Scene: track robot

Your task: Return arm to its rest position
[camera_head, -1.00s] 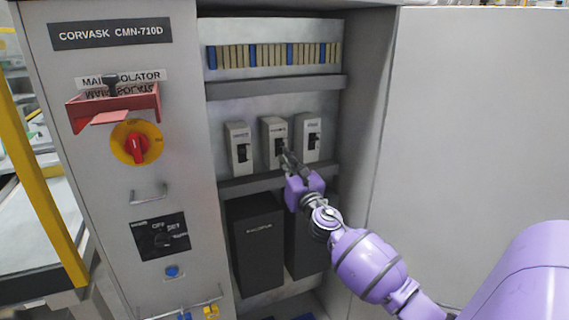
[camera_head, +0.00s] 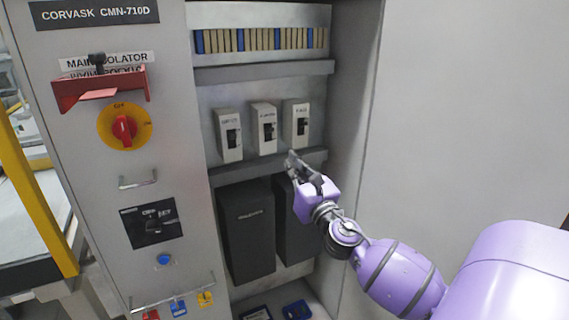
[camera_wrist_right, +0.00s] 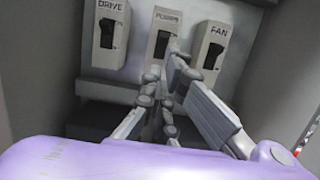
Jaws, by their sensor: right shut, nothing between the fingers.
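My right gripper (camera_head: 292,157) is in front of the open cabinet, just below the row of three breakers, shut and empty. Its fingertips also show in the right wrist view (camera_wrist_right: 172,62), below the middle breaker (camera_wrist_right: 165,38), whose label seems to read PUMPS. The DRIVE breaker (camera_wrist_right: 112,35) is left of it and the FAN breaker (camera_wrist_right: 211,45) right of it. In the head view the left breaker (camera_head: 228,135), middle breaker (camera_head: 263,128) and right breaker (camera_head: 297,124) stand clear of the gripper. My left gripper is not in view.
The cabinet's left panel carries a red bracket (camera_head: 100,90), a red and yellow isolator knob (camera_head: 124,128) and a handle (camera_head: 138,179). Dark boxes (camera_head: 247,235) stand below the breakers. A grey panel (camera_head: 470,120) fills the right. A yellow post (camera_head: 40,200) stands at left.

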